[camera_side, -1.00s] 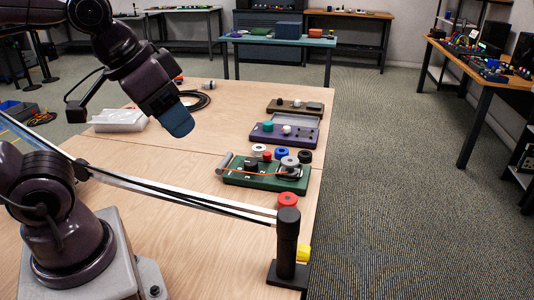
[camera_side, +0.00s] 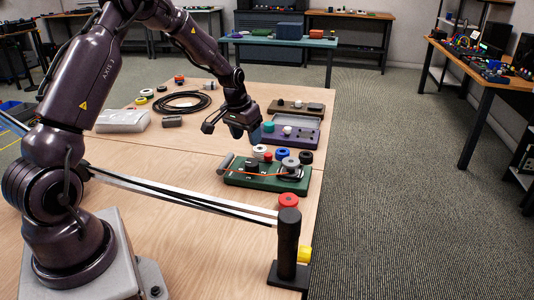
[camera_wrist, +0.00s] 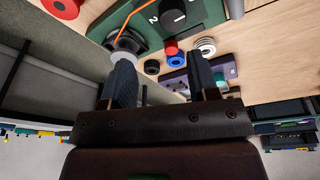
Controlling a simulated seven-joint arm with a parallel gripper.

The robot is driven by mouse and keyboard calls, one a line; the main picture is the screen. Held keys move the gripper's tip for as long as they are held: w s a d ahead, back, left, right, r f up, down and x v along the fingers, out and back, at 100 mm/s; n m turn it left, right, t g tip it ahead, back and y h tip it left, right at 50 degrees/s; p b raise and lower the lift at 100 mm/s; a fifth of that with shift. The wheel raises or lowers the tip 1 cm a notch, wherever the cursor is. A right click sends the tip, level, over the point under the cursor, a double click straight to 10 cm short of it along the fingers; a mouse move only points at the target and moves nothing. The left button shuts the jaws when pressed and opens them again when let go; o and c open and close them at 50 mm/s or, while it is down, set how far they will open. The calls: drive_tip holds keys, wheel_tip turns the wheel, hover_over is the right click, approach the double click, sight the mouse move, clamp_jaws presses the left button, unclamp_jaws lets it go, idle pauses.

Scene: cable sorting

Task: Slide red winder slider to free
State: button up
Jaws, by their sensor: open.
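The green winder board (camera_side: 262,181) lies near the table's right edge. My gripper (camera_side: 240,136) hangs behind the board, above the table. In the wrist view my gripper (camera_wrist: 162,68) is open, with nothing between its fingers. The left finger overlaps the grey spool's edge in that picture; contact cannot be told.
White (camera_side: 259,150), blue (camera_side: 282,152) and black (camera_side: 305,156) rings sit behind the board. A purple tray (camera_side: 298,141) lies beyond. A red spool (camera_side: 288,200) stands by a black post (camera_side: 288,240) in front.

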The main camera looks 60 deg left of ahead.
sight(268, 155)
drive_tip(key=w+a+t, duration=0.2)
drive_tip(key=w+a, duration=0.1)
drive_tip(key=w, duration=0.2)
drive_tip(key=shift+m+y, duration=0.3)
drive_tip(key=shift+y, duration=0.1)
drive_tip(key=x, duration=1.1)
drive_tip(key=shift+s+f, duration=0.15)
drive_tip(key=shift+f, duration=0.3)
